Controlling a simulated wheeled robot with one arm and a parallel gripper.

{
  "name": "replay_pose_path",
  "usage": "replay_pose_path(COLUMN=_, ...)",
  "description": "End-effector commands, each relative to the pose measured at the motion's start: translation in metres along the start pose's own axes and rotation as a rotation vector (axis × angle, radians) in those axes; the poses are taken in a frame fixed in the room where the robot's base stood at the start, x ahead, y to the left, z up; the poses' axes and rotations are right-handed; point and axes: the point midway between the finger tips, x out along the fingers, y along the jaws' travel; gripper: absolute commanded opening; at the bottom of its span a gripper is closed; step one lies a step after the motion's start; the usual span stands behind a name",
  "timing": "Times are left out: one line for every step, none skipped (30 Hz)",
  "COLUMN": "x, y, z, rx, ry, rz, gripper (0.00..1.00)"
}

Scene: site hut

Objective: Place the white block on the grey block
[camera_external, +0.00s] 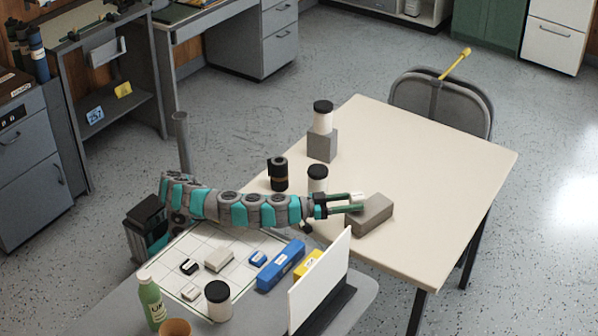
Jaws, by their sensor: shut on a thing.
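My gripper (354,202) reaches from the left over the near edge area of the cream table. It is shut on the small white block (357,197), which shows at the fingertips and is partly hidden by them. The grey block (373,217) lies flat on the table just under and to the right of the fingertips. The white block appears over its left end; I cannot tell whether the two touch.
On the cream table (430,175), a grey cube (322,146) bears a black-lidded white jar (323,120). A dark canister (278,174) and another lidded jar (317,180) stand near the arm. A white panel (318,285) stands in front. The table's right side is clear.

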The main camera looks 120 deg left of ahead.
Motion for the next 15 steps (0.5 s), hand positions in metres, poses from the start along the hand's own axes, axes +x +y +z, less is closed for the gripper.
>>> replay_pose_path(x=0.0012, y=-0.0010, z=0.0049, rx=0.001, ry=-0.003, rz=-0.003, gripper=0.00)
replay_pose_path(x=0.0012, y=-0.0010, z=0.0056, rx=0.002, ry=-0.003, rz=-0.003, gripper=0.00)
replay_pose_path(x=0.0013, y=-0.0012, z=0.0066, rx=0.002, ry=-0.004, rz=-0.004, gripper=0.00)
replay_pose_path(x=0.0015, y=-0.0011, z=0.0074, rx=0.002, ry=-0.004, rz=-0.004, gripper=0.00)
replay_pose_path(x=0.0016, y=-0.0013, z=0.0083, rx=0.002, ry=-0.004, rz=-0.004, gripper=0.00)
replay_pose_path(x=0.0018, y=-0.0014, z=0.0094, rx=0.002, ry=-0.005, rz=-0.004, gripper=0.00)
replay_pose_path(x=0.0019, y=-0.0015, z=0.0102, rx=0.002, ry=-0.005, rz=-0.005, gripper=0.00)
replay_pose_path(x=0.0021, y=-0.0017, z=0.0111, rx=0.002, ry=-0.006, rz=-0.005, gripper=0.00)
replay_pose_path(x=0.0023, y=-0.0019, z=0.0113, rx=0.003, ry=-0.006, rz=-0.006, gripper=0.00)
replay_pose_path(x=0.0024, y=-0.0020, z=0.0112, rx=0.003, ry=-0.007, rz=-0.006, gripper=0.00)
replay_pose_path(x=0.0026, y=-0.0021, z=0.0113, rx=0.003, ry=-0.007, rz=-0.007, gripper=0.00)
replay_pose_path(x=0.0029, y=-0.0023, z=0.0120, rx=0.004, ry=-0.008, rz=-0.007, gripper=0.53)
replay_pose_path(x=0.0030, y=-0.0024, z=0.0123, rx=0.004, ry=-0.009, rz=-0.008, gripper=0.56)
replay_pose_path(x=0.0032, y=-0.0025, z=0.0127, rx=0.004, ry=-0.009, rz=-0.008, gripper=0.59)
replay_pose_path(x=0.0034, y=-0.0027, z=0.0132, rx=0.005, ry=-0.010, rz=-0.009, gripper=0.64)
